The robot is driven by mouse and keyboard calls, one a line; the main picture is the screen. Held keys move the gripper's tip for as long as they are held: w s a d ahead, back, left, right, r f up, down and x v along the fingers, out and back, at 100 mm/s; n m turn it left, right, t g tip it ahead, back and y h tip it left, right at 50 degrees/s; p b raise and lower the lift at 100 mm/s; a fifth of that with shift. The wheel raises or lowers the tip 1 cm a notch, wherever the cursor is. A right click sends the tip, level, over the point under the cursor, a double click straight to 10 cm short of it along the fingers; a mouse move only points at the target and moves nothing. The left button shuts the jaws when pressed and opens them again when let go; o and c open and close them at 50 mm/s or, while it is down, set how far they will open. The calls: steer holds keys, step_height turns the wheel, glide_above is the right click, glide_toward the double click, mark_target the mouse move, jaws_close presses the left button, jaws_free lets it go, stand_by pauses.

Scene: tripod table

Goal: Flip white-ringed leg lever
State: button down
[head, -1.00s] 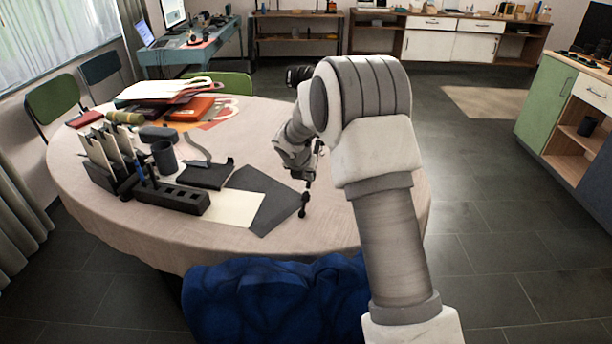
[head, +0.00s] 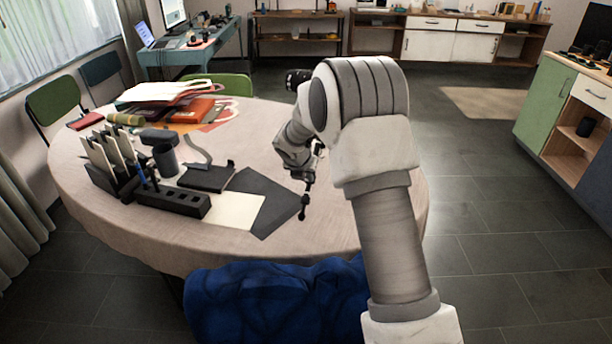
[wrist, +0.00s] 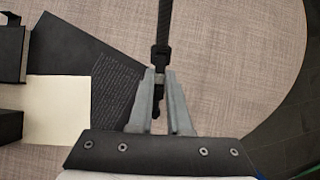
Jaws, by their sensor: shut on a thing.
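In the wrist view a thin black tripod leg (wrist: 162,25) runs down from the top edge to between the fingers of my gripper (wrist: 159,74). The fingers are shut on a dark part at the leg, and a black end shows below between them. I cannot make out which part is the lever, and no white ring is visible. In the head view a small black leg end (head: 302,213) shows at the front right of the table, just below my gripper. My own arm hides most of the tripod there.
The round table (head: 330,232) has clear cloth around the leg. To the left lie a dark grey sheet (head: 270,205), a cream sheet (head: 233,210) and a black organizer (head: 170,198). A blue chair (head: 275,305) is in front.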

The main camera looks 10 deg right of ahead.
steer(key=shift+w+d+r+p, duration=0.1)
steer(key=shift+w+r+p, duration=0.15)
steer(key=shift+r+p, duration=0.3)
steer(key=shift+w+d+r+p, duration=0.1)
steer(key=shift+w+r+p, duration=0.15)
steer(key=shift+p, duration=0.5)
stand_by(0.4)
steer(key=shift+w+d+r+p, duration=0.2)
steer(key=shift+w+p, duration=0.05)
steer(key=shift+p, duration=0.6)
steer(key=c, duration=1.6)
jaws_free()
steer(key=c, duration=1.3)
jaws_free()
steer(key=shift+p+v, duration=1.35)
steer(key=shift+v, duration=1.65)
